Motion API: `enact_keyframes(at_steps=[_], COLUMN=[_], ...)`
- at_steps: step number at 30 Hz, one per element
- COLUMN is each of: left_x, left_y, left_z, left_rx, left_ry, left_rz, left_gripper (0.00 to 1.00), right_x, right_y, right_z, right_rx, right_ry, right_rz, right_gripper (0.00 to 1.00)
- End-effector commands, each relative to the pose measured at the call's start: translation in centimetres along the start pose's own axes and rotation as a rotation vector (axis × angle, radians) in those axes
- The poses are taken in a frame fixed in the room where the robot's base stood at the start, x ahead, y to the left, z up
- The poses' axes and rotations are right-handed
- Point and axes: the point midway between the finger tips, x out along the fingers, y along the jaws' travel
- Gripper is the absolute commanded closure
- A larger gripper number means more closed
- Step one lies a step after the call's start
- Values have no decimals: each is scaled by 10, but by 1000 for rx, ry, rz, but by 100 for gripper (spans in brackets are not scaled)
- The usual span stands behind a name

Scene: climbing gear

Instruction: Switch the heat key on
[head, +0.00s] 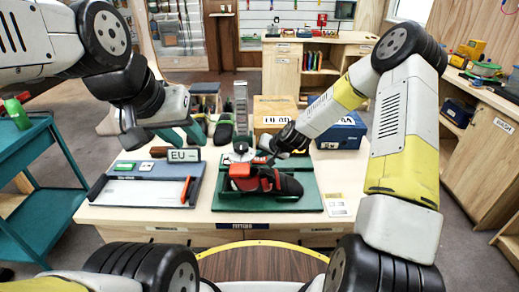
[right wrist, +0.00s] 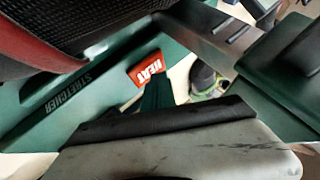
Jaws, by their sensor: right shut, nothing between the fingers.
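The heat key is a small red piece marked HEAT (right wrist: 147,68) in the right wrist view, on or beside the green stretcher base (right wrist: 60,95). In the head view I cannot pick the key out. The green base (head: 307,200) carries a red and black climbing shoe (head: 288,184) there. My right gripper (head: 266,154) is over the stretcher, close to the shoe; its shut, empty tip (right wrist: 157,95) appears right beside the key. I cannot tell whether they touch. My left gripper (head: 162,140) hangs apart from the stretcher, above the table's left back, with its fingers spread and empty.
Behind stand a wooden box (head: 275,108), a blue box (head: 342,130) and more shoes. A teal cart (head: 30,165) is at the left. The table's front edge is clear.

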Motion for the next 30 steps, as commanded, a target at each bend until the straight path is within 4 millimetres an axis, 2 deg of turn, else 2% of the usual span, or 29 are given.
enact_keyframes(at_steps=[20, 30], left_x=[0, 0], left_y=[0, 0], left_z=[0, 0], left_rx=[0, 0], left_ry=[0, 0], left_rz=[0, 0], left_gripper=[64, 64], right_x=[4, -1], right_y=[3, -1], right_z=[3, -1], right_rx=[0, 0], right_ry=[0, 1], right_rz=[0, 0], right_gripper=[100, 100])
